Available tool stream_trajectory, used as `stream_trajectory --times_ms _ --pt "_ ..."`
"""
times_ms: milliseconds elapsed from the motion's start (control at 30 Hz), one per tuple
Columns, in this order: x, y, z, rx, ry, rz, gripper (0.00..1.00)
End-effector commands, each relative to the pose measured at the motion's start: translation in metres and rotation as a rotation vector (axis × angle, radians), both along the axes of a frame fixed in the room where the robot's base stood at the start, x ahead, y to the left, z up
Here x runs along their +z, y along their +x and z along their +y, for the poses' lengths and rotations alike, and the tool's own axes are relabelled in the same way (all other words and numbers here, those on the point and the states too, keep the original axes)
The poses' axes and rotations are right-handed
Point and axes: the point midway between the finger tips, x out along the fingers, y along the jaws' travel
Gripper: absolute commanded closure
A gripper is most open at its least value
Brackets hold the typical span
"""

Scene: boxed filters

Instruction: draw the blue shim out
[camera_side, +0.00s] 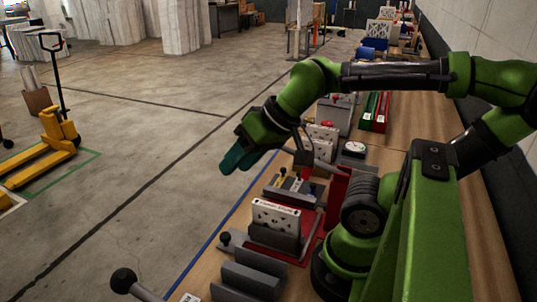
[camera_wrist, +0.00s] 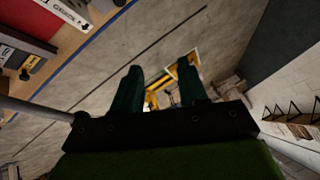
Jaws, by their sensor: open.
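My gripper (camera_side: 243,160) is raised over the bench's left edge, its two teal fingers pointing out toward the open floor. In the wrist view my gripper (camera_wrist: 160,85) has its fingers apart, with only distant floor and a yellow truck between them. I cannot make out the blue shim in either view; it may be hidden or too small. A white boxed filter with dark holes (camera_side: 275,214) stands in a grey holder on a red base (camera_side: 307,226) on the bench.
Behind the filter is a grey block with yellow and black knobs (camera_side: 292,187). Grey blocks (camera_side: 250,280) and a black-knobbed lever (camera_side: 124,281) are in front. A dial (camera_side: 354,148) and green and red bins (camera_side: 376,110) stand farther back.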

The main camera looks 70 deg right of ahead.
Motion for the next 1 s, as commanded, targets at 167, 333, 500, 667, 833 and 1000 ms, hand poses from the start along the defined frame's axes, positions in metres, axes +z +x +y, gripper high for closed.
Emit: stream_trajectory --times_ms 167,333,500,667,833,1000 --pt "0.005 0.001 0.0 0.0 0.0 -0.002 0.52" --pt "0.04 0.001 0.0 0.0 0.0 -0.007 0.52" --pt "0.052 0.01 -0.048 -0.074 -0.051 0.096 0.52" --pt "0.053 0.008 -0.11 -0.157 -0.096 0.231 0.52" --pt "0.052 -0.009 -0.174 -0.244 -0.109 0.374 0.52" --pt "0.051 -0.036 -0.227 -0.325 -0.09 0.506 0.52"
